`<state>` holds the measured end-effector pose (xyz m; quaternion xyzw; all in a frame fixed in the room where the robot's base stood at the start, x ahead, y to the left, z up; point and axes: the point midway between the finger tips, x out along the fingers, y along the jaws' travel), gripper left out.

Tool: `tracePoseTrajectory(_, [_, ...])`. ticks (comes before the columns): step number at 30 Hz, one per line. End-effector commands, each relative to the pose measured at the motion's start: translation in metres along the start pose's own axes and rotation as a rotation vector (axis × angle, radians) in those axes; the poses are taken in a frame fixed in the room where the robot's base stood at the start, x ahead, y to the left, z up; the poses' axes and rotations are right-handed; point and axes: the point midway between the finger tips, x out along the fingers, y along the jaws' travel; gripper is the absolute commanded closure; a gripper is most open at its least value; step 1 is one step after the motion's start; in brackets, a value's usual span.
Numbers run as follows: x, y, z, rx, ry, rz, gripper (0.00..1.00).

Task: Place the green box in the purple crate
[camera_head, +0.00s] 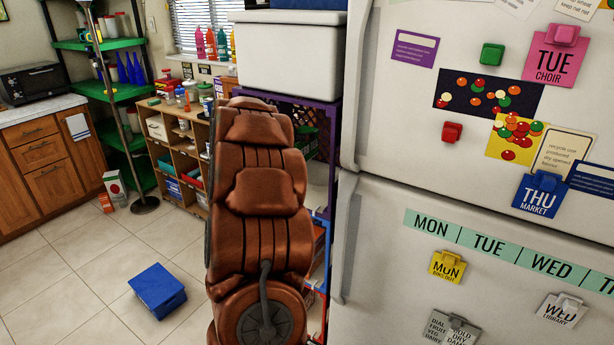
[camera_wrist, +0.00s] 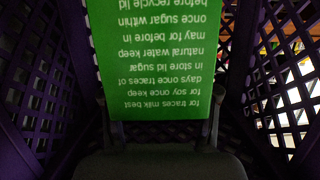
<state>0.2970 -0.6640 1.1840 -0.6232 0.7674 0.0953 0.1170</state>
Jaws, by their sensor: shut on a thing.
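The green box (camera_wrist: 155,50), printed with white text upside down in the wrist view, is between the two fingers of my gripper (camera_wrist: 160,112), which is shut on it. Purple lattice walls of the purple crate (camera_wrist: 40,95) stand on both sides, so box and gripper are inside the crate. I cannot tell whether the box touches the crate floor. In the head view the purple crate (camera_head: 332,122) shows behind my brown arm, which hides most of it and my gripper.
A white bin (camera_head: 290,60) sits above the purple crate. The white fridge (camera_head: 400,150) stands close on the right. A blue box (camera_head: 157,291) lies on the tiled floor. A wooden shelf (camera_head: 180,150) stands behind.

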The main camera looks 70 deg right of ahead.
Motion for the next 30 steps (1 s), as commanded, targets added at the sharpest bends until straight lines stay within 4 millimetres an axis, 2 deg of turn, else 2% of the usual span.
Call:
tracePoseTrajectory(6, [0.011, 0.001, 0.033, -0.004, 0.000, 0.001, 0.91])
tracePoseTrajectory(14, [0.017, 0.001, 0.054, -0.002, 0.000, 0.001, 0.91])
tracePoseTrajectory(21, [0.026, 0.001, 0.084, -0.003, 0.000, 0.002, 0.91])
tracePoseTrajectory(30, [0.028, 0.000, 0.088, 0.002, 0.001, 0.000, 0.91])
